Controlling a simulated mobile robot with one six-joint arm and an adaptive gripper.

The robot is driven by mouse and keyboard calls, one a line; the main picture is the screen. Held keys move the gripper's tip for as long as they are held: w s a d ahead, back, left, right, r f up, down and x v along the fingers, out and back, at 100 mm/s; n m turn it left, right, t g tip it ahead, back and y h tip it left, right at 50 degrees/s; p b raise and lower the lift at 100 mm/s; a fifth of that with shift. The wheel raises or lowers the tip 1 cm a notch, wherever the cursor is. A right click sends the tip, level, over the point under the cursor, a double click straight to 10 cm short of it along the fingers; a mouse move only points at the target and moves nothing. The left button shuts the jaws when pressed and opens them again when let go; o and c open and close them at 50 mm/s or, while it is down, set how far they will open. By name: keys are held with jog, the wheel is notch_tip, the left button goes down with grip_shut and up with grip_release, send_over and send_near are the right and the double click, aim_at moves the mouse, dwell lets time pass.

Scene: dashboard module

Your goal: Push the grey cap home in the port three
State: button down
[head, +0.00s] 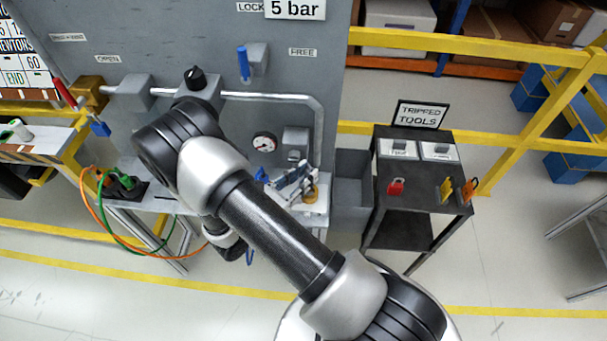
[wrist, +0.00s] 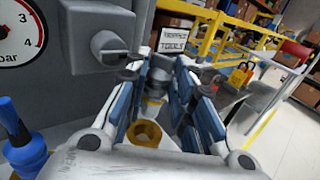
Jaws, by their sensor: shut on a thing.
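My gripper (head: 292,184) is low over the small bench at the foot of the grey panel. In the wrist view its two fingers (wrist: 163,84) with blue pads reach away from the camera, shut on a small grey piece between their tips, which looks like the grey cap (wrist: 160,74). The fingers hide most of it. A brass ring-shaped fitting (wrist: 146,132) shows below the fingers, and also beside the gripper in the head view (head: 311,194). I cannot make out port three or whether the cap touches it.
A grey box with a stub (wrist: 105,35) juts from the panel close to my gripper's left. A pressure gauge (head: 264,146) and a blue-handled valve (head: 243,64) are on the panel. A grey bin (head: 352,190) and a dark tool cart (head: 425,180) stand to the right.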

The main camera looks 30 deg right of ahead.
jog(key=shift+f+b, duration=1.95)
jog(key=shift+f, duration=0.75)
jog(key=shift+f+b, duration=0.55)
jog(key=shift+f, duration=0.2)
jog(key=c, duration=1.3)
grip_release()
jog(key=v, duration=1.2)
jog(key=shift+r, duration=0.1)
